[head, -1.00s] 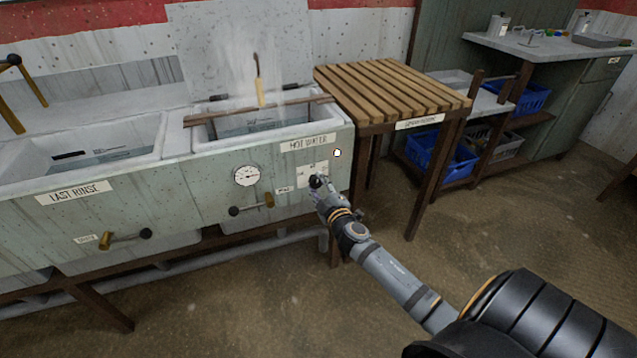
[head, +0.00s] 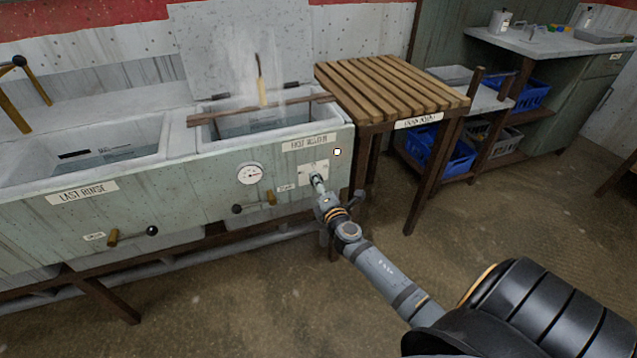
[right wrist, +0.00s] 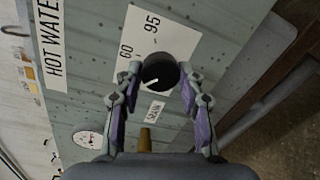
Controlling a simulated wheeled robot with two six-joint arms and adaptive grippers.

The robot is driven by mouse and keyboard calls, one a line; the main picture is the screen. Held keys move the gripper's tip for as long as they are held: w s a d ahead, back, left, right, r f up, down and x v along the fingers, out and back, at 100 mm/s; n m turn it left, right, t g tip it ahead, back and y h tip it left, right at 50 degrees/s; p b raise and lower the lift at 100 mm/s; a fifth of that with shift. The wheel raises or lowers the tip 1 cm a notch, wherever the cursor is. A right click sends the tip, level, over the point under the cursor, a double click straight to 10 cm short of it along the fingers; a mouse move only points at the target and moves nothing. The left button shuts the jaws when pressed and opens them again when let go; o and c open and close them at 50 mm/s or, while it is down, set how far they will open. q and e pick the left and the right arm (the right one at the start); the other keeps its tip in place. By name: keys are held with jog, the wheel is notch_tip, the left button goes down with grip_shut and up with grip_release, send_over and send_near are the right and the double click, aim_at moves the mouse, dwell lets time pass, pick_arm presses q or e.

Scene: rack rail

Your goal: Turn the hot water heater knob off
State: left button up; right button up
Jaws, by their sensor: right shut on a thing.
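The heater knob (right wrist: 158,65) is round and black with a white pointer line. It sits on a white plate (right wrist: 186,45) marked 60 and 95, on the front of the hot water tank (head: 230,205). In the right wrist view the pointer lies toward the lower left, away from the numbers. My right gripper (right wrist: 160,73) has one finger on each side of the knob and is shut on it. In the head view my right gripper (head: 319,186) reaches the plate and hides most of the knob. My left gripper is not in view.
A round dial gauge (head: 249,174) and a drain lever (head: 254,204) are left of the plate. A slatted wooden table (head: 390,88) stands close on the right. The floor in front of the tank is clear. Steam rises over the tank.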

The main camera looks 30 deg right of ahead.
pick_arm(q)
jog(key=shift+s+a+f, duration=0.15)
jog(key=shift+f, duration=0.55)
pick_arm(e)
jog(key=shift+f+n, duration=0.1)
jog(key=shift+n, duration=1.2)
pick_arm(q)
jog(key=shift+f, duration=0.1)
pick_arm(e)
jog(key=o, duration=1.2)
jog(key=shift+c, duration=0.2)
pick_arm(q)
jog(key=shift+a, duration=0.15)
pick_arm(e)
jog(key=v, duration=1.2)
